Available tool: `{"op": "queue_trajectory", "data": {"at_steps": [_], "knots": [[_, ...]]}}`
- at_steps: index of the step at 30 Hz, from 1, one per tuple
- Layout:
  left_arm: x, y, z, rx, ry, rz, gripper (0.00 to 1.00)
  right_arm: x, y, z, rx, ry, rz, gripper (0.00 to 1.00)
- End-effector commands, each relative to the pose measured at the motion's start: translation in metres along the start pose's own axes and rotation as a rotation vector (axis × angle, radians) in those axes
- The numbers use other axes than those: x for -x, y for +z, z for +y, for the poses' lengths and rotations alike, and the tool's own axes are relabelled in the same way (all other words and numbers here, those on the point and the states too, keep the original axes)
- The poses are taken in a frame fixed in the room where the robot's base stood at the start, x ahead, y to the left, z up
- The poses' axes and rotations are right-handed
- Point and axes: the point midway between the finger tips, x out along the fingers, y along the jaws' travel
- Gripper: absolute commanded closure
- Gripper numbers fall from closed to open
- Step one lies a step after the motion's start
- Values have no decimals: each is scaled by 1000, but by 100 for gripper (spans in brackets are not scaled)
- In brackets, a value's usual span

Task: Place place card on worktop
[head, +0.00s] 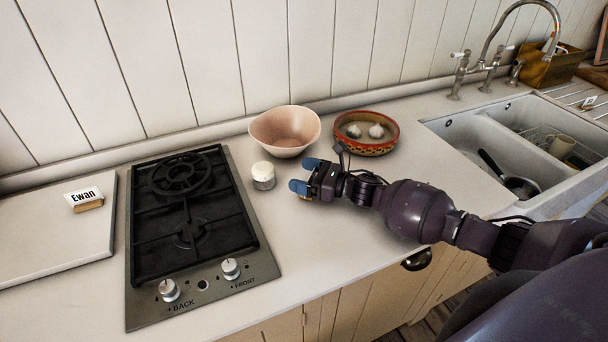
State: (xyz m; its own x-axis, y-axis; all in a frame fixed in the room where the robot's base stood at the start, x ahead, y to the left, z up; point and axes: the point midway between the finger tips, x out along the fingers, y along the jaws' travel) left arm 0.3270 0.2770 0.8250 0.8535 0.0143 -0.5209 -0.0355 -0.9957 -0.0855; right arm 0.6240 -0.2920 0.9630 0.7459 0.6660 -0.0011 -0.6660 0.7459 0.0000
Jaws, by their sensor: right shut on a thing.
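The place card (84,196), white with "Ewan" in black on a wooden base, stands on a pale raised board (50,243) at the left of the worktop (325,238). My right gripper (304,176) is far to the right of the card, over the worktop beyond the hob. Its blue fingertips point left towards a small white-topped jar (263,177), with a visible gap between them and the jar. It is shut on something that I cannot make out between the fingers. My left gripper is not in view.
A black gas hob (249,238) lies between the board and my right gripper. A pinkish bowl (285,131) and a red patterned dish (391,147) with garlic stand behind the gripper. A sink (467,150) is at right. The worktop's front strip is clear.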

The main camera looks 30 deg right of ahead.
Motion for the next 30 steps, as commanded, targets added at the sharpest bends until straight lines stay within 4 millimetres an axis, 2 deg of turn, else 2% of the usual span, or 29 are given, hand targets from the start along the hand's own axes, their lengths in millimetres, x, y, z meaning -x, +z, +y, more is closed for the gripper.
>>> {"op": "queue_trajectory", "data": {"at_steps": [2, 3, 6, 17, 30], "knots": [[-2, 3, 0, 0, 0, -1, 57, 0, -3, 0, 0, 0, 0, 39], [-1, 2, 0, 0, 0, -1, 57, 0, -3, 0, 0, 0, 0, 13], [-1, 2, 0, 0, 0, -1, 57, 0, -2, 0, 0, 0, 0, 0], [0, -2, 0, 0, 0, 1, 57, 4, 1, 0, 0, -1, 1, 0], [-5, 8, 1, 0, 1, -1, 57, 83, -2, 0, -1, -2, 3, 0]]}}
